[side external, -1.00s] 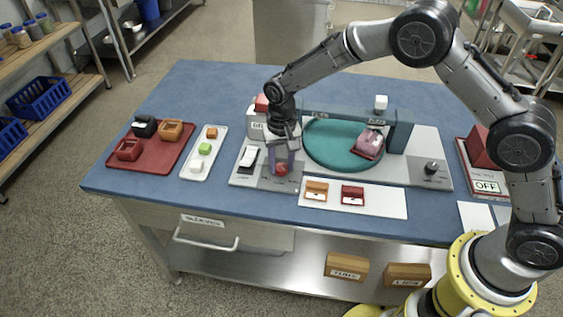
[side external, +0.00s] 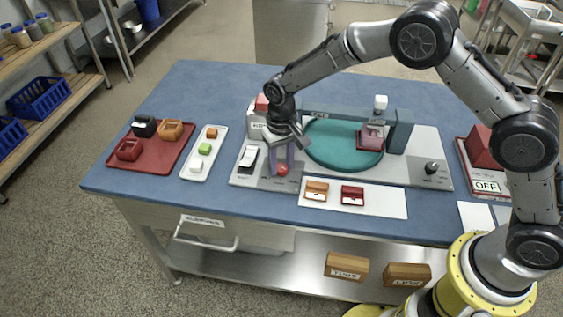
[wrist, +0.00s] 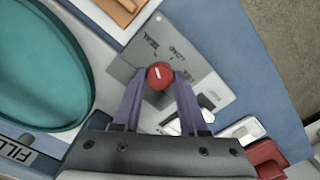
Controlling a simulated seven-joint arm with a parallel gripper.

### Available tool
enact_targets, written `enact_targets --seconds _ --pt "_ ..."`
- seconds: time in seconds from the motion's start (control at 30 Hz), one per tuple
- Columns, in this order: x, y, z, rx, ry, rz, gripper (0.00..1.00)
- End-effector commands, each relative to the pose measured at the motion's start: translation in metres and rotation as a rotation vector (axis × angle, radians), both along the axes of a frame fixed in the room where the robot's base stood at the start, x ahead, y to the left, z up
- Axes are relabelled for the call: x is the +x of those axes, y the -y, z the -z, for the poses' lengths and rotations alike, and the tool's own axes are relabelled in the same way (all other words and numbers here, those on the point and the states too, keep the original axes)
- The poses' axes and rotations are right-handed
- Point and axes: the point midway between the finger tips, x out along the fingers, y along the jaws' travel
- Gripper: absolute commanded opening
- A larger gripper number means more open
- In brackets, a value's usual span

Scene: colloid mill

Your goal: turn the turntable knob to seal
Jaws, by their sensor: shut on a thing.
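The red turntable knob (side external: 282,169) sits on a grey plate at the front left of the machine. In the wrist view the knob (wrist: 159,75) has a white pointer line, aimed roughly toward the printed SEAL label (wrist: 152,46); LOAD is printed beside it. My gripper (wrist: 159,78) is shut on the knob, with one purple finger on each side. In the side view my gripper (side external: 282,163) points down at the knob. The teal turntable (side external: 335,155) carries a pink container (side external: 371,139) at its back right, by the grey station with a white block on top.
A black knob (side external: 432,166) is to the right on the machine base. A white rocker switch (side external: 248,158) is just left of the red knob. A white strip (side external: 385,207) with two small boxes lies in front. A red tray (side external: 122,160) is at the left.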

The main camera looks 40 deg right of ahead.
Motion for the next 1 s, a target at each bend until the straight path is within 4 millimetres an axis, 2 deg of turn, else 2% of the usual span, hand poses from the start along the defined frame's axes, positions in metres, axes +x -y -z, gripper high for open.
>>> enact_targets --seconds 0.07,0.1,0.23,0.53,0.67,0.77,1.0 --pt "0.001 0.0 -0.001 0.0 0.003 -0.002 0.0" --pt "0.001 0.0 -0.001 0.0 0.003 -0.002 0.49" --pt "0.001 0.0 -0.001 0.0 0.002 -0.001 0.72" --pt "0.0 0.0 -0.001 0.0 0.002 0.0 0.72" --pt "0.001 0.0 -0.011 0.001 0.004 0.0 0.72" --pt "0.001 0.0 -0.026 0.001 0.006 0.0 0.72" --pt "0.001 0.0 -0.079 0.001 0.006 0.0 0.72"
